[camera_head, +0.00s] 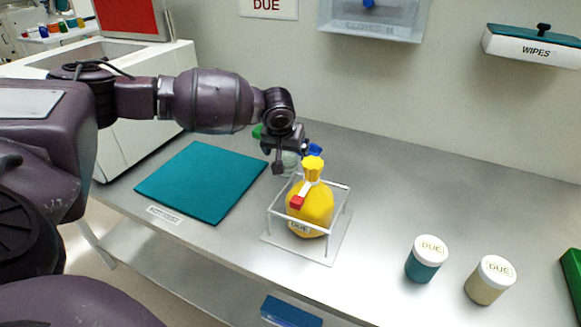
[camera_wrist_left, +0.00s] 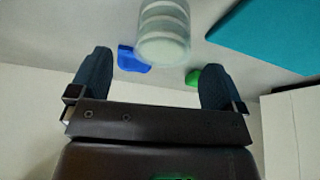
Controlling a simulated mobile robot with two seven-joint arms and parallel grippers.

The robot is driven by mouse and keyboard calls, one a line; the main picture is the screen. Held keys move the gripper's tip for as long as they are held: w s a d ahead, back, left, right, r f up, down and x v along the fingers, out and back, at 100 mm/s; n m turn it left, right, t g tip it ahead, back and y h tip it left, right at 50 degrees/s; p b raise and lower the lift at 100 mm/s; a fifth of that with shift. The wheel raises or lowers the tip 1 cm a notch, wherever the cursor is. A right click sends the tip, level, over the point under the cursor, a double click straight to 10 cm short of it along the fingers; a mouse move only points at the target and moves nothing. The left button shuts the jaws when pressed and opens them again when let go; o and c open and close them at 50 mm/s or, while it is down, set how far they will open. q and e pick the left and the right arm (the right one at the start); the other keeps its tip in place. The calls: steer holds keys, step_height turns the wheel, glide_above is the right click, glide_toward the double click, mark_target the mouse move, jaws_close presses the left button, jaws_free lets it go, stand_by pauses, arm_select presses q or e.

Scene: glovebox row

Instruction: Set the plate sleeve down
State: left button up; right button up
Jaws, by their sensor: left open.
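The plate sleeve, a clear, pale, ribbed cylinder, shows in the wrist view (camera_wrist_left: 163,32). In the head view it is a faint translucent shape (camera_head: 289,166) partly hidden behind my left gripper (camera_head: 291,157). That gripper is at the bench behind the yellow bag. Its two fingers stand wide apart, also in the wrist view (camera_wrist_left: 155,80). The sleeve lies between and just beyond the fingertips there, with a visible gap on each side. Whether its base rests fully on the bench is hidden. My right gripper is out of view.
A blue object (camera_wrist_left: 132,60) and a green object (camera_wrist_left: 193,76) are close to the sleeve. A yellow bag (camera_head: 310,208) stands in a wire frame (camera_head: 345,212) in front. A teal mat (camera_head: 200,180) lies left; two DUE jars (camera_head: 426,265) (camera_head: 488,284) stand right. Bench between is clear.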

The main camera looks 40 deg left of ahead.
mark_target(287, 157)
arm_select(q)
steer(key=shift+w+a+f, duration=0.1)
steer(key=shift+w+f, duration=0.1)
steer(key=shift+f, duration=0.45)
steer(key=shift+w+a+f+b, duration=0.1)
steer(key=shift+f+b, duration=0.2)
steer(key=b+x, duration=0.1)
steer(key=x, duration=0.2)
steer(key=shift+a+f+b, duration=0.1)
steer(key=shift+f+b, duration=0.25)
steer(key=shift+f, duration=0.05)
steer(key=shift+w+f, duration=0.2)
steer(key=shift+f, duration=0.1)
steer(key=shift+w, duration=0.1)
steer(key=shift+r, duration=0.2)
steer(key=c, duration=0.9)
steer(key=shift+c, duration=0.8)
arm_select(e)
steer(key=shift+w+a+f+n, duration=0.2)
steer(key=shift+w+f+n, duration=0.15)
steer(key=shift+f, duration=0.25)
arm_select(q)
steer(key=shift+r, duration=0.15)
